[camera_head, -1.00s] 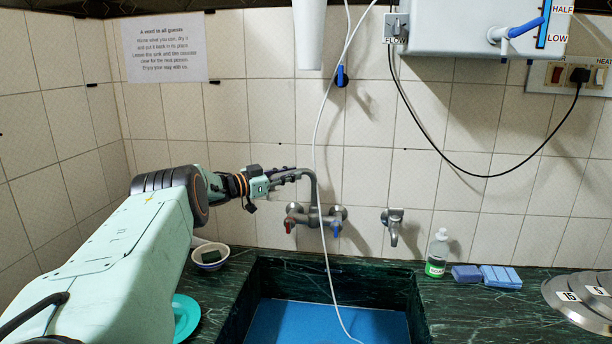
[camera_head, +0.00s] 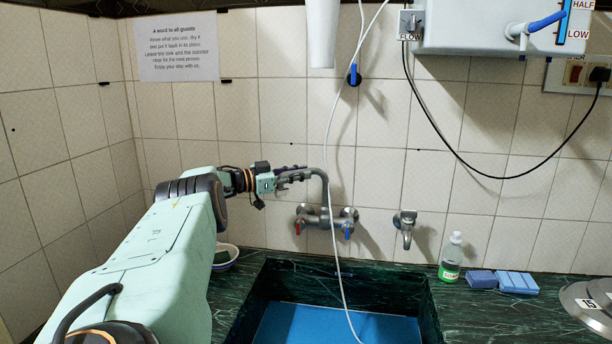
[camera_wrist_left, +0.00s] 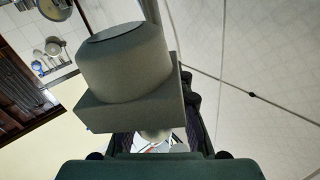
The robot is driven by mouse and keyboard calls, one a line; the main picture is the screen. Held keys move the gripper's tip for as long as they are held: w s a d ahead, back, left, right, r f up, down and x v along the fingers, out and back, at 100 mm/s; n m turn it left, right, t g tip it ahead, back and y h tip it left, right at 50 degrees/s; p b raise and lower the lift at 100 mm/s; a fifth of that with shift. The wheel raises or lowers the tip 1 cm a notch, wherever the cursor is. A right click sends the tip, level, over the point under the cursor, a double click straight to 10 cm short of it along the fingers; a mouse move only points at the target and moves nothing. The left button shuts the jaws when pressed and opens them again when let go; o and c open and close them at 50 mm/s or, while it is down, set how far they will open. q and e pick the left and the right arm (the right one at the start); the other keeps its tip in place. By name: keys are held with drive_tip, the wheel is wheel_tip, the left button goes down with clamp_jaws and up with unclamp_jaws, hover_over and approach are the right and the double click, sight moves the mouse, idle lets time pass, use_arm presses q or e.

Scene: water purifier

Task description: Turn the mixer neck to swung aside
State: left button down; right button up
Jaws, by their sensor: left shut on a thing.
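The mixer neck (camera_head: 326,188) is a grey curved pipe. It rises from the wall mixer (camera_head: 327,217), which has one red and one blue handle, and bends over to the left at its top. My left gripper (camera_head: 292,176) is shut on the left-pointing part of the neck, above and left of the mixer body. In the left wrist view, a large grey cylinder on a square block (camera_wrist_left: 130,75) fills the middle, close to the camera, and hides much of the grip. My right gripper is not in view.
A sink (camera_head: 262,285) with a blue bottom lies below. A thin white hose (camera_head: 335,250) hangs in front of the mixer. A separate tap (camera_head: 405,228), a green soap bottle (camera_head: 451,258) and blue sponges (camera_head: 515,282) are to the right. A bowl (camera_head: 226,257) stands behind my arm.

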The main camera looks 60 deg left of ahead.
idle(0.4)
use_arm(q)
drive_tip(key=c, duration=1.6)
unclamp_jaws()
drive_tip(key=shift+s+f, duration=0.1)
drive_tip(key=o, duration=0.4)
drive_tip(key=shift+a, duration=0.15)
